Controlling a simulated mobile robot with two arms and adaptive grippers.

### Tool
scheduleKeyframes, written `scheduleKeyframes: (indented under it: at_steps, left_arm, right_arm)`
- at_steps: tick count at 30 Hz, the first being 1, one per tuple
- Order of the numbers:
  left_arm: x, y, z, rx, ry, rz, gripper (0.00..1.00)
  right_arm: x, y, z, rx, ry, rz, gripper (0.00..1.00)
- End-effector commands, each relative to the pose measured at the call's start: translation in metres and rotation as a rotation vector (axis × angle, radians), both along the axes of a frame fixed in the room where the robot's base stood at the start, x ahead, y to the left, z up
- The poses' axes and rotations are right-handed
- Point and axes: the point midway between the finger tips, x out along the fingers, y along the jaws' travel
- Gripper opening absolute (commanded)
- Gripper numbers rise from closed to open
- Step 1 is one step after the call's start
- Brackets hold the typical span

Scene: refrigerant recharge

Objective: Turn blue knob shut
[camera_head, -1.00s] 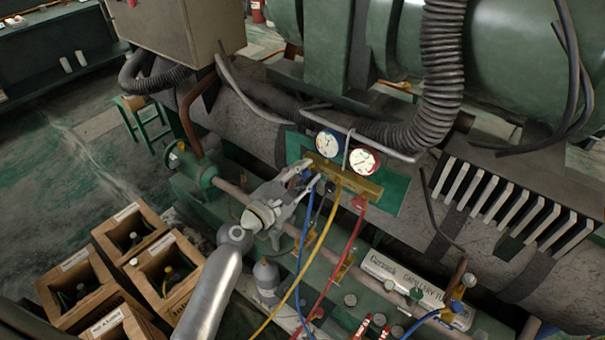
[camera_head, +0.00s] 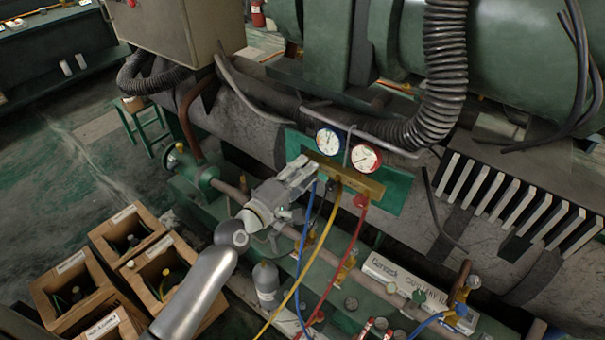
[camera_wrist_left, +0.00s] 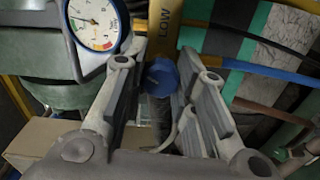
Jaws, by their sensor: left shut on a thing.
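The blue knob (camera_wrist_left: 161,77) shows in the left wrist view between the two fingers of my left gripper (camera_wrist_left: 160,85), at the end of the brass manifold (camera_wrist_left: 165,22) marked LOW. My left gripper is shut on the knob. In the head view my left gripper (camera_head: 307,170) reaches the left end of the brass manifold (camera_head: 345,176) and hides the knob. The blue-rimmed gauge (camera_head: 329,141) and the red-rimmed gauge (camera_head: 366,158) stand above the manifold. The blue-rimmed gauge also shows in the left wrist view (camera_wrist_left: 92,22). My right gripper is out of view.
A yellow hose (camera_head: 312,262), a blue hose (camera_head: 302,240) and a red hose (camera_head: 342,255) hang below the manifold. A thick corrugated hose (camera_head: 444,70) passes at the upper right. Wooden crates with bottles (camera_head: 165,270) stand at the lower left. A grey cylinder (camera_head: 266,283) stands below my arm.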

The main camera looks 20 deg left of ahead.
Motion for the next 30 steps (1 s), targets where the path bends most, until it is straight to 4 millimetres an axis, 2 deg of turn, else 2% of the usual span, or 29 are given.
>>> scheduleKeyframes:
  at_steps: [21, 30]
  left_arm:
    - [0.000, 0.000, -0.001, 0.636, -0.227, -0.003, 0.02]
    - [0.000, 0.000, -0.001, 0.839, -0.300, -0.002, 0.02]
  right_arm:
    - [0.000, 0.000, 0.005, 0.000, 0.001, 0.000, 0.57]
    - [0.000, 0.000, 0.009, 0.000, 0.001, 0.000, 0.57]
